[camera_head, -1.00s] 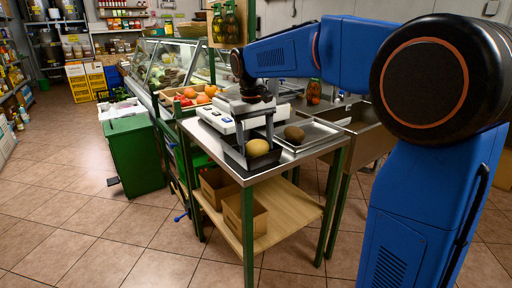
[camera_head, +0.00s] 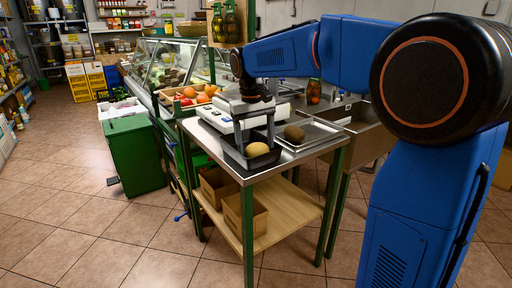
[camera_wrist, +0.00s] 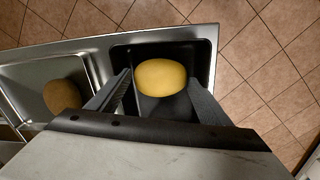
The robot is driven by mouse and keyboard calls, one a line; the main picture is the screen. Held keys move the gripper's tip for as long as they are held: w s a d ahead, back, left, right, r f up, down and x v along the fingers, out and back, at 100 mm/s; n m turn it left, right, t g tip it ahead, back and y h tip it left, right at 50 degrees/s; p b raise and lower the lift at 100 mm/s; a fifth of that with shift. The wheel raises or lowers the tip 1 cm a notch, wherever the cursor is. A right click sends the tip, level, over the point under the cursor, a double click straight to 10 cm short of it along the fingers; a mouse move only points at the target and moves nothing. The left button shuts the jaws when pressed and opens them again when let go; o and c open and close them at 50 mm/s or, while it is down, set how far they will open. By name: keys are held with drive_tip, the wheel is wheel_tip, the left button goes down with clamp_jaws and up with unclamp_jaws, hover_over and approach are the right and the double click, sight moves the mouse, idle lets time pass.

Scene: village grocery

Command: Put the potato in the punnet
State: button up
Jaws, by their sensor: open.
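A yellow-tan, smooth oval potato (camera_wrist: 161,77) lies in the black punnet (camera_wrist: 205,48). In the head view the potato (camera_head: 257,149) and the punnet (camera_head: 233,153) are at the front of the steel table. My gripper (camera_wrist: 160,86) is open, its fingers reaching down into the punnet on either side of the potato. In the head view my gripper (camera_head: 257,139) points down over the punnet. I cannot tell whether either finger touches the potato.
A browner oval item (camera_wrist: 62,95) lies in a shallow metal tray (camera_wrist: 27,74) beside the punnet; it also shows in the head view (camera_head: 294,133). A scale (camera_head: 217,119) stands behind the punnet. A sink (camera_head: 368,131) is to the right.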

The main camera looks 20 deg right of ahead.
sight(253, 145)
wheel_tip(253, 145, up, 11)
drive_tip(key=s+d+f+t, duration=0.15)
drive_tip(key=s+f, duration=0.25)
drive_tip(key=s, duration=0.5)
drive_tip(key=s+d+f+t, duration=0.1)
drive_tip(key=s+d+f, duration=0.25)
drive_tip(key=s, duration=0.45)
drive_tip(key=s+d+f+t+y, duration=0.1)
drive_tip(key=s+f+t, duration=0.1)
drive_tip(key=s+f, duration=1.3)
drive_tip(key=shift+d+f+m, duration=0.15)
drive_tip(key=shift+d+m, duration=0.15)
drive_tip(key=shift+m, duration=0.1)
